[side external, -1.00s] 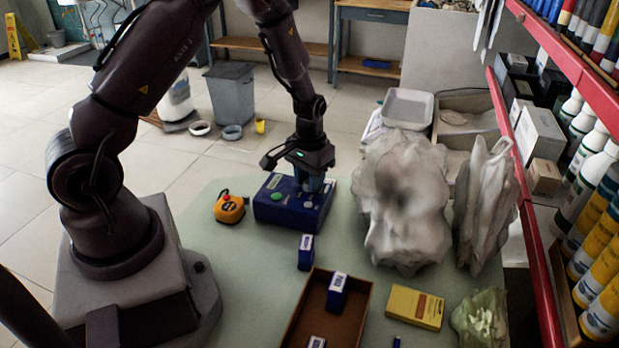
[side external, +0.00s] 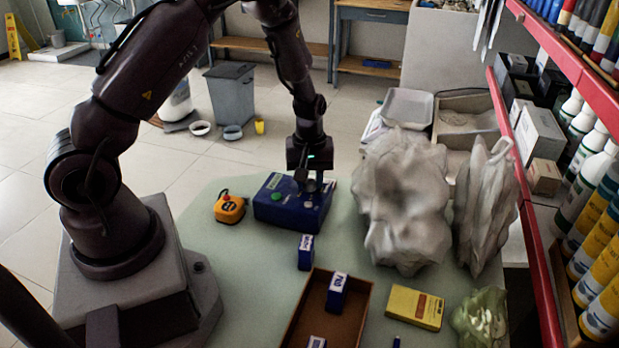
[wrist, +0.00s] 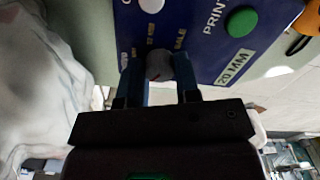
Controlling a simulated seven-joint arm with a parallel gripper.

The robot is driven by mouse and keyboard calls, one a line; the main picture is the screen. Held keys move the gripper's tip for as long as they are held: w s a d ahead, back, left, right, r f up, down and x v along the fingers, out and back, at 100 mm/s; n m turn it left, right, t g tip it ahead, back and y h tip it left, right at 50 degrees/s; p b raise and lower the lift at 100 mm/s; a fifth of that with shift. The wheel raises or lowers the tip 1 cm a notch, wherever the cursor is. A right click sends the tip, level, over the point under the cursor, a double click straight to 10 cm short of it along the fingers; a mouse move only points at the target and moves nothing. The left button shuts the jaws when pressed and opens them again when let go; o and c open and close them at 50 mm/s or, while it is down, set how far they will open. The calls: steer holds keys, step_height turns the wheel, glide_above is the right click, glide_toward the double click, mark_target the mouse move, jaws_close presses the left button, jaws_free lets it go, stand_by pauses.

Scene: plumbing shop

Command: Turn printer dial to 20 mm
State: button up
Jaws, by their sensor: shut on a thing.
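The blue printer box (side external: 275,205) sits on the green table, with a green button (side external: 276,197) on its top. In the wrist view, the blue panel carries a green button (wrist: 241,21), a label reading "20 MM" (wrist: 233,67) and a grey round dial (wrist: 159,66) with printed marks around it. My gripper (side external: 311,186) points down over the right part of the box. In the wrist view, its two blue fingers (wrist: 160,80) are shut on the dial, one on each side. The exact dial setting cannot be read.
Large crumpled grey-white bags (side external: 403,200) stand close on the right. In front are a small blue-white box (side external: 306,252), a brown open tray (side external: 291,338) and a yellow box (side external: 415,307).

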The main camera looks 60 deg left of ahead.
mark_target(309, 181)
steer(key=shift+n, duration=0.3)
steer(key=o, duration=0.9)
step_height(309, 181, up, 13)
stand_by(0.5)
